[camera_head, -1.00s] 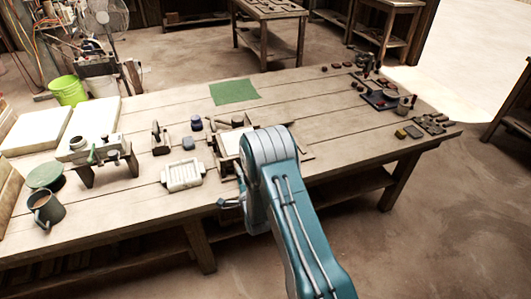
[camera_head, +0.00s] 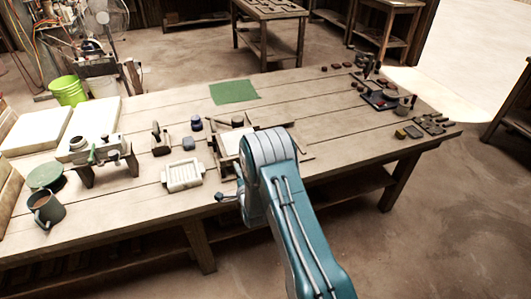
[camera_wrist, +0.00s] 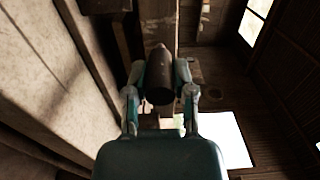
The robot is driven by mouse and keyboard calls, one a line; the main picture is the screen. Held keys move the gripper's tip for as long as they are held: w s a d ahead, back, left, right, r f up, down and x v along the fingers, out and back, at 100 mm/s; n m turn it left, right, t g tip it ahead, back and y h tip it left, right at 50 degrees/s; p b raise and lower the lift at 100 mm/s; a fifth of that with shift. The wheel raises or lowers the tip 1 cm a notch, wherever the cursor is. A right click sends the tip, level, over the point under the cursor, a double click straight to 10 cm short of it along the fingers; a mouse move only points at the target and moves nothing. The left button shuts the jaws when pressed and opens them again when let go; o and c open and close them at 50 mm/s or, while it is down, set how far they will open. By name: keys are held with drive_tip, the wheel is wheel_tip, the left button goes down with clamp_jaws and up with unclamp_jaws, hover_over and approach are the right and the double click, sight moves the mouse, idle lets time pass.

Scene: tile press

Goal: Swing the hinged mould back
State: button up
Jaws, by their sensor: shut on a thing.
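A wooden frame (camera_head: 306,154) with a pale panel (camera_head: 230,143) lies at the table's front edge and looks like the hinged mould. My arm covers much of it, so its hinge and angle cannot be told. My gripper (camera_wrist: 160,78) is shut on a dark, rounded handle (camera_wrist: 159,82), which sits between both fingers in the wrist view. In the head view the gripper is mostly hidden behind my arm, low at the table's front edge. A small dark knob (camera_head: 220,197) sticks out to its left there.
A white slotted tray (camera_head: 183,176) stands just left of the frame. A green cloth (camera_head: 234,91) lies behind. The tabletop right of the frame is mostly clear.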

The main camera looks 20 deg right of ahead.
drive_tip(key=d+r, duration=0.9)
drive_tip(key=r, duration=0.3)
drive_tip(key=d+f, duration=0.1)
drive_tip(key=d, duration=1.3)
drive_tip(key=shift+d+f, duration=0.15)
drive_tip(key=shift+f, duration=0.2)
drive_tip(key=shift+o, duration=0.4)
drive_tip(key=shift+d+f, duration=0.2)
drive_tip(key=shift+d, duration=0.25)
drive_tip(key=d+f, duration=0.3)
drive_tip(key=d, duration=0.1)
drive_tip(key=shift+f, duration=0.35)
drive_tip(key=shift+c, duration=0.4)
drive_tip(key=f, duration=0.2)
drive_tip(key=d+f, duration=0.1)
drive_tip(key=f, duration=0.2)
drive_tip(key=shift+f, duration=0.2)
drive_tip(key=f, duration=0.3)
drive_tip(key=a+f, duration=0.1)
drive_tip(key=f, duration=0.1)
drive_tip(key=o, duration=0.7)
drive_tip(key=shift+f, duration=0.1)
drive_tip(key=shift+d, duration=0.1)
